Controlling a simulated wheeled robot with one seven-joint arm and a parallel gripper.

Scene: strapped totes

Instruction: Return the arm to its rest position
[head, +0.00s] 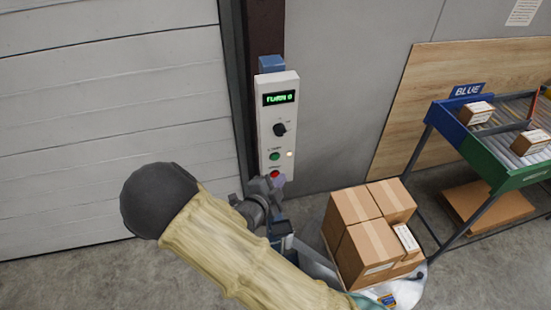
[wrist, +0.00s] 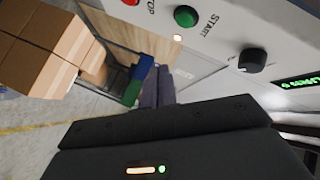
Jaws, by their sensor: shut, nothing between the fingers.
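My arm reaches across the head view from the bottom, in a tan sleeve with a dark round joint. My gripper (head: 266,184) is in front of the lower end of a white control panel (head: 265,130), by its red button (head: 275,174). I cannot tell whether it touches the panel. In the wrist view my gripper's fingers (wrist: 158,82) are together, with nothing between them. The panel's green START button (wrist: 186,16), black knob (wrist: 252,60) and part of a red STOP button (wrist: 131,2) show there beyond the fingers.
Stacked brown cartons (head: 365,235) stand to the right of my arm. Farther right is a roller rack (head: 470,150) with a blue and green front and small boxes. A pale panelled door (head: 110,80) fills the left. Bare floor (head: 60,285) shows at lower left.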

